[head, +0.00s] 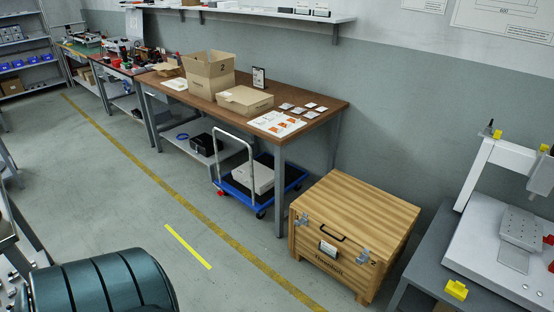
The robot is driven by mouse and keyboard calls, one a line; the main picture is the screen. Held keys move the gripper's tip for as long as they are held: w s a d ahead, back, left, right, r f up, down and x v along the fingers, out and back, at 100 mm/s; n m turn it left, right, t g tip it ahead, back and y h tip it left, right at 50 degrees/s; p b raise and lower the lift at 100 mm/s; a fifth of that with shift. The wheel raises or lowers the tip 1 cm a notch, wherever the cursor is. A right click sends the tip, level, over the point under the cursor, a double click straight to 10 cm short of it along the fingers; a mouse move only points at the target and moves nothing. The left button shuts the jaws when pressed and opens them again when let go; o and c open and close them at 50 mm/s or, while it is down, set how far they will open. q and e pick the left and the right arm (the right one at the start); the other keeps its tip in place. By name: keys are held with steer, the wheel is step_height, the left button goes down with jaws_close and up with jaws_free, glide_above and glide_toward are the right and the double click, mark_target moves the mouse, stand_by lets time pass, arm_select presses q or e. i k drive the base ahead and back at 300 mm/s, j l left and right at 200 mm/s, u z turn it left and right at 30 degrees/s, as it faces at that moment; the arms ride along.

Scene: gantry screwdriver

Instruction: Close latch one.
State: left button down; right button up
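A wooden crate (340,273) with a slatted lid (358,207) stands on the floor right of centre. The lid lies down on the crate. Two metal latches are on its front, a left latch (302,219) and a right latch (362,254). A dark handle (332,231) and a label plate (328,249) sit between them. I cannot tell which one is latch one, and the latches are too small to tell whether they are closed. Neither of my grippers shows in the head view.
A workbench (330,112) with cardboard boxes (208,71) stands along the wall, with a blue trolley (293,180) partly under it. A grey table (425,246) with a white gantry machine (480,172) stands right of the crate. The floor left of the crate is clear.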

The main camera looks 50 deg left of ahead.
mark_target(299, 223)
steer(key=u, duration=1.35)
